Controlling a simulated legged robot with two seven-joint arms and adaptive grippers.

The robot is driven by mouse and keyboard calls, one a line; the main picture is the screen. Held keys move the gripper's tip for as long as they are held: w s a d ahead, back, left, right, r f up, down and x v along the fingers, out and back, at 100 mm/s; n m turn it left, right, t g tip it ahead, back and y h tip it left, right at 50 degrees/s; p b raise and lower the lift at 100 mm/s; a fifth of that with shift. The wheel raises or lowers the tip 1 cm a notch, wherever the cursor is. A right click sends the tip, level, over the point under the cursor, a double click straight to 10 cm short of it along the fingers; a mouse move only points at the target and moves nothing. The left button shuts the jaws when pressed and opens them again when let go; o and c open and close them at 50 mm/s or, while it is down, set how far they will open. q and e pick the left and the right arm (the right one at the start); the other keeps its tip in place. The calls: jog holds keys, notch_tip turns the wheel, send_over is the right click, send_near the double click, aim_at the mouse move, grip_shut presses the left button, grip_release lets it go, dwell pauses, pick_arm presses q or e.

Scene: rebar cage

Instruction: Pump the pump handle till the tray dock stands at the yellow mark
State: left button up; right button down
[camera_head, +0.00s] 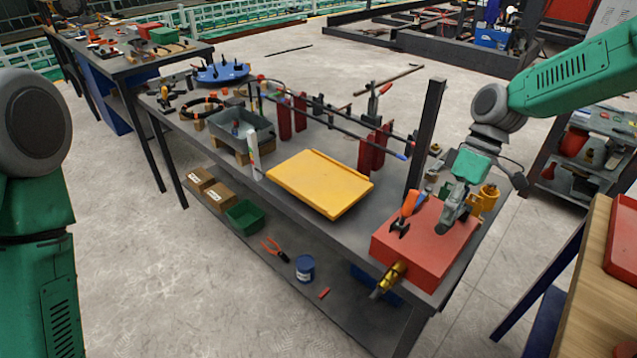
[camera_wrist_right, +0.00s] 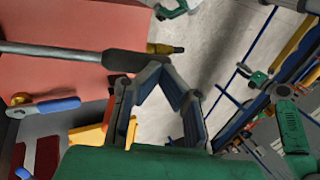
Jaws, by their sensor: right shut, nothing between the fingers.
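The pump is a red box (camera_head: 425,240) at the near right end of the bench. In the right wrist view a grey rod with a dark grip, which looks like the pump handle (camera_wrist_right: 125,62), crosses above a red surface (camera_wrist_right: 60,75). My right gripper (camera_head: 447,222) is over the box; in the wrist view its fingertips (camera_wrist_right: 160,72) are together at the grip's end, holding nothing. Whether they touch it I cannot tell. A flat yellow platform (camera_head: 318,184), perhaps the tray dock, lies mid-bench beside a white upright strip (camera_head: 253,156). The yellow mark is not clear.
An orange-handled tool (camera_head: 408,207) stands on the red box, with a brass fitting (camera_head: 488,197) behind it. A dark post (camera_head: 424,135) rises close by. A grey bin (camera_head: 240,128) and red stands (camera_head: 285,120) occupy the back. The floor in front is clear.

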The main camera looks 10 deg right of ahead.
aim_at(440, 233)
jog(key=shift+s+d+f, duration=0.15)
jog(key=shift+d+f, duration=0.05)
jog(key=shift+f, duration=0.3)
jog(key=shift+a+f, duration=0.15)
jog(key=shift+a, duration=0.6)
jog(key=shift+s+f, duration=0.15)
jog(key=shift+f, duration=0.4)
pick_arm(q)
jog(key=shift+d+f, duration=0.1)
jog(key=shift+d, duration=0.05)
pick_arm(e)
jog(key=shift+d+f, duration=0.1)
jog(key=shift+d, duration=0.2)
jog(key=shift+s+a+f, duration=0.1)
jog(key=shift+a+f, duration=0.15)
jog(key=shift+f, duration=0.25)
pick_arm(q)
jog(key=shift+f, duration=0.15)
pick_arm(e)
jog(key=shift+f, duration=0.15)
